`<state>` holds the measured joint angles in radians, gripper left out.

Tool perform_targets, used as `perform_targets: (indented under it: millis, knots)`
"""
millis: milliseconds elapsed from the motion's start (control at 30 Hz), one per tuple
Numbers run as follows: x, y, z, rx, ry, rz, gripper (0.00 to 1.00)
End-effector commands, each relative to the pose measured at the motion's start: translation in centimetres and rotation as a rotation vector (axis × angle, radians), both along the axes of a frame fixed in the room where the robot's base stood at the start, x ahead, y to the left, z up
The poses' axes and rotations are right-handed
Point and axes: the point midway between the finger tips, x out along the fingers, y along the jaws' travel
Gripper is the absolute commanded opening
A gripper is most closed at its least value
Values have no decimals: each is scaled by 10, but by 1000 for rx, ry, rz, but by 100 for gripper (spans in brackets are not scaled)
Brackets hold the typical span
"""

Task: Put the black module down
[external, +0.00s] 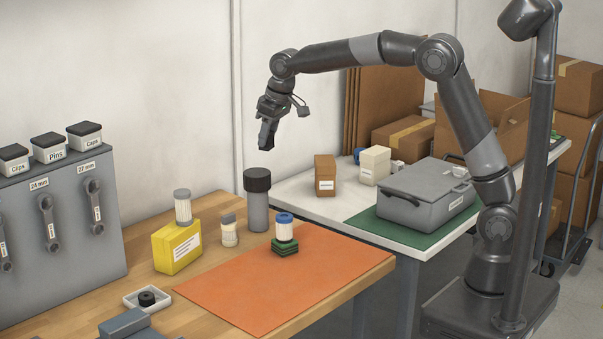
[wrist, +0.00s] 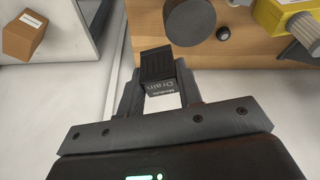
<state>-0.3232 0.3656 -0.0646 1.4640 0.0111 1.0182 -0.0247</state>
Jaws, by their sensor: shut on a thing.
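My gripper (wrist: 157,88) is shut on the black module (wrist: 157,64), which sits between its two fingers. The module has a ribbed dark top and a side label reading "Drain Module". In the external view my gripper (external: 268,132) points down, high in the air, above and a little behind the tall grey cylinder with the black cap (external: 257,181). There the module is hard to tell apart from the dark fingers. It touches no surface that I can see.
The wooden bench (external: 215,214) carries an orange mat (external: 290,290), a yellow box (external: 177,246), a white-and-blue filter (external: 285,228) on green blocks and a small white tray (external: 135,304). The white table (external: 300,193) holds a brown box (external: 325,175) and a grey case (external: 425,190). Much of the mat is clear.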

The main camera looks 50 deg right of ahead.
Motion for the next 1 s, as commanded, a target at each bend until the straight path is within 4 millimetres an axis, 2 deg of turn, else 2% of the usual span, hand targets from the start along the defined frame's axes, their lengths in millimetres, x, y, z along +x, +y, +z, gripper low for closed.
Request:
perform_targets:
  millis: [33, 367, 700, 967, 1000]
  knots:
    - [-15, -10, 3, 1, 0, 3, 9]
    - [-109, -61, -3, 3, 0, 46, 9]
    - [-210, -101, -31, 14, 0, 88, 9]
    - [-259, -115, -51, 21, 0, 107, 9]
    - [-257, -114, -64, 20, 6, 108, 9]
